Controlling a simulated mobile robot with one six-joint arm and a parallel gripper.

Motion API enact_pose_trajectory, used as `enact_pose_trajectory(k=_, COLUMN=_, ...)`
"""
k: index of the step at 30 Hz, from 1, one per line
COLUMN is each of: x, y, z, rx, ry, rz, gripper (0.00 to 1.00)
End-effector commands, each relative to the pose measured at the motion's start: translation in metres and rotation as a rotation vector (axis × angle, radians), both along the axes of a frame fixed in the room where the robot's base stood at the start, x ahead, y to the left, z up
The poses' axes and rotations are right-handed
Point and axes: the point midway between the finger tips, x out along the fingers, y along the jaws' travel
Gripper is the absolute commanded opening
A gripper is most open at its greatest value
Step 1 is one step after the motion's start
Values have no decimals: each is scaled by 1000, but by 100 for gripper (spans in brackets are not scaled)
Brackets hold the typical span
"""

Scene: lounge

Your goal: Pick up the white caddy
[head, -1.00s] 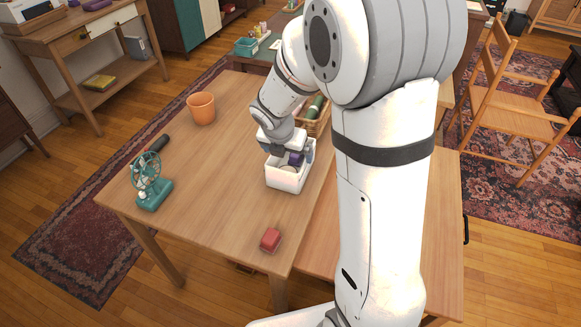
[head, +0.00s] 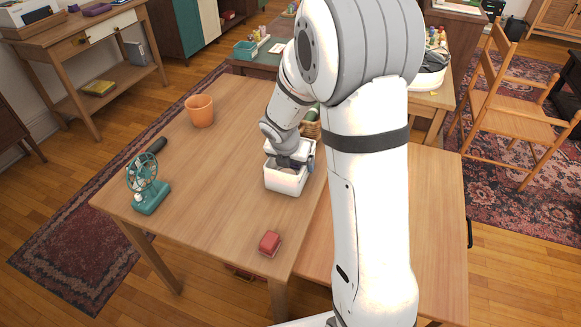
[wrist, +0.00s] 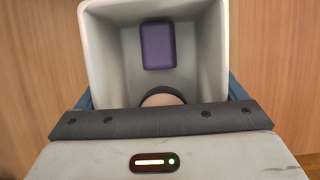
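The white caddy (head: 284,182) stands upright on the wooden table, near its right edge. In the wrist view the caddy (wrist: 103,45) fills the upper middle, with a purple block (wrist: 158,46) and a round, pale item (wrist: 163,99) inside. My gripper (head: 289,165) is down at the caddy, pointing downward. In the wrist view its blue fingers (wrist: 160,95) lie on the outer left and right of the caddy, close against its walls. I cannot tell whether they press on it. The gripper body hides the caddy's near part.
A red block (head: 270,243) lies at the table's front. A wicker basket (head: 311,130) is close behind the caddy. The table's middle is clear.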

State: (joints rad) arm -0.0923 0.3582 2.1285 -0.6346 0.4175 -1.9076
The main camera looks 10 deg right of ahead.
Motion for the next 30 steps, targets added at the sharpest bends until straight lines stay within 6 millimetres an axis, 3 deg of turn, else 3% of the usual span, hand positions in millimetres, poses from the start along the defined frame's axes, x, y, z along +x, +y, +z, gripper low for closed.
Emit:
enact_pose_trajectory(k=9, x=0, y=1, z=0, rx=0, ry=0, rz=1, gripper=64)
enact_pose_trajectory(k=17, x=0, y=1, z=3, rx=0, ry=-1, rz=1, gripper=63)
enact_pose_trajectory(k=20, x=1, y=1, z=14, rx=0, ry=-3, rz=2, gripper=63)
enact_pose_trajectory(k=30, x=1, y=1, z=80, rx=0, ry=-4, rz=0, gripper=63)
